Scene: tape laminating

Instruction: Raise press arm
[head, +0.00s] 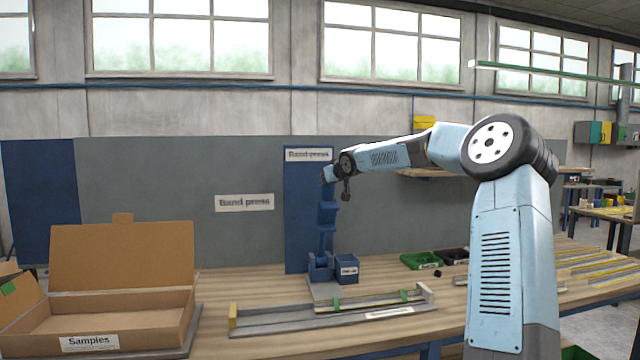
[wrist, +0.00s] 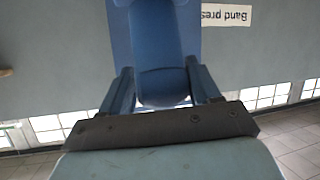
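The blue band press (head: 327,215) stands on the workbench in front of a blue panel. Its blue arm rises upright above the base, with its upper end next to my gripper (head: 328,174). In the wrist view, my gripper (wrist: 161,66) has one finger on each side of a blue part (wrist: 160,50), which looks like the press arm. The rounded end of this part lies between the fingers, near the dark palm. No clear gap shows at its sides, but I cannot tell whether the fingers grip it.
A long grey rail fixture (head: 330,318) lies on the bench in front of the press. An open cardboard box (head: 120,260) labelled Samples stands at the left. Green and black trays (head: 421,261) lie to the right. A "Band press" sign (head: 244,203) is on the grey panel behind.

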